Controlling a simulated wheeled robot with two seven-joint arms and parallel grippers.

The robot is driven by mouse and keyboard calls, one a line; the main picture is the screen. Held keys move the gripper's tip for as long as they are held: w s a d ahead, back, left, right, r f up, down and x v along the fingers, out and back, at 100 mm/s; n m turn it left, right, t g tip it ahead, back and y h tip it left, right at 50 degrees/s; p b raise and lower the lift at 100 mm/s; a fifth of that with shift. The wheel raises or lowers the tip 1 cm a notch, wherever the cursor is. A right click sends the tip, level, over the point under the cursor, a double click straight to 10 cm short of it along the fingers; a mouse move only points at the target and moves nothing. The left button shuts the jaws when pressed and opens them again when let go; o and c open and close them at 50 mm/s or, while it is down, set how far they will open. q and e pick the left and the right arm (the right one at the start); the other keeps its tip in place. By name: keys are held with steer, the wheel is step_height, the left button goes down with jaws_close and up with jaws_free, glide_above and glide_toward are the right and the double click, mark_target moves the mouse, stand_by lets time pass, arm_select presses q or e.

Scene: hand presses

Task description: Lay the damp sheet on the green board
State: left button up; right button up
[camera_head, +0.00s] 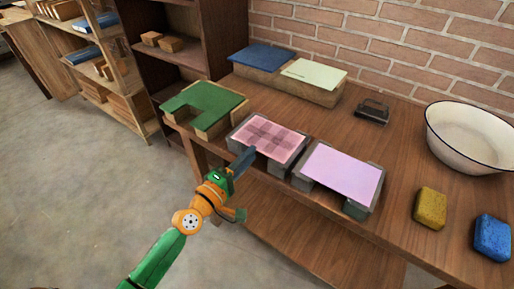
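The green board (207,98) lies on pale wooden supports at the left end of the workbench, with a notch in its front edge and nothing on it. A pink checked sheet (268,138) lies flat on a grey stand right of it. A plain lilac sheet (342,171) lies on another grey stand further right. A pale green sheet (314,73) lies on a wooden block at the back. Which sheet is damp I cannot tell. My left gripper (243,161) is at the front left corner of the checked sheet's stand; its finger opening and any contact are unclear. My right gripper is out of view.
A blue board (262,57) lies on the back block. A dark metal tool (372,111), a white basin (474,136), a yellow sponge (430,207) and a blue sponge (492,237) stand on the workbench (392,160). A brick wall is behind; shelves (180,50) stand at the left.

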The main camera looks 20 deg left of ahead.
mark_target(268, 137)
arm_select(q)
steer(key=shift+x, duration=1.55)
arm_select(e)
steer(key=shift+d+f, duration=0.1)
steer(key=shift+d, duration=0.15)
arm_select(q)
jaws_close()
step_height(268, 137, up, 4)
steer(key=p, duration=0.3)
steer(key=shift+f, duration=0.2)
steer(key=shift+s+f, duration=0.1)
steer(key=shift+f, duration=0.2)
steer(key=shift+s, duration=0.1)
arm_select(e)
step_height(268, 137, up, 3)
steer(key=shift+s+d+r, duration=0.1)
